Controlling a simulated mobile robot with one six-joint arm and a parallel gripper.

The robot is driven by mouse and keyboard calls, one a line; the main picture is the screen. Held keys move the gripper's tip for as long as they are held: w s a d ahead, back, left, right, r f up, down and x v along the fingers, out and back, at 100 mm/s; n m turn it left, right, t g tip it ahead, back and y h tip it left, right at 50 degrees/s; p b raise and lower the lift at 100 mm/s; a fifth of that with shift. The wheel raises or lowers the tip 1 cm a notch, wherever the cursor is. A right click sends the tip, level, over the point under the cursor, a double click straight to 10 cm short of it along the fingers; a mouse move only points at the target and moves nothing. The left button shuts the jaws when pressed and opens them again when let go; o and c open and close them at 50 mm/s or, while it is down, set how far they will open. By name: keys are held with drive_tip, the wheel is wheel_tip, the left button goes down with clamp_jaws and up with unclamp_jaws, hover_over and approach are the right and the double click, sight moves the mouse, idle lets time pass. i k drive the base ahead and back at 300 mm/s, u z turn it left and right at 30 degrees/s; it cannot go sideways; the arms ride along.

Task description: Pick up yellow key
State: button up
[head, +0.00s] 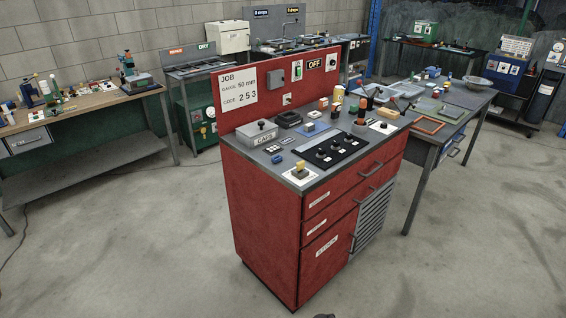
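I cannot make out a yellow key for certain at this size. A small yellow item (300,166) sits on a pale square at the near left corner of the red cabinet's grey top (262,163). It may be a knob or a key. A yellow cylinder (338,95) stands at the back of the same top. My gripper is not in view; only a tiny dark shape shows at the bottom edge, and I cannot tell what it is.
The red cabinet (265,203) stands mid-floor with a red back panel (238,93). Its top holds a grey box (257,133), a black knob panel (330,150) and small blocks. A wooden bench (85,100) is left, a grey table (462,97) right. The front floor is clear.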

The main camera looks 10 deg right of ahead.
sight(301, 165)
drive_tip(key=k, duration=1.35)
drive_tip(key=u, duration=0.6)
drive_tip(key=i, duration=1)
drive_tip(key=u, duration=0.9)
drive_tip(key=i, duration=0.85)
drive_tip(key=u, duration=0.2)
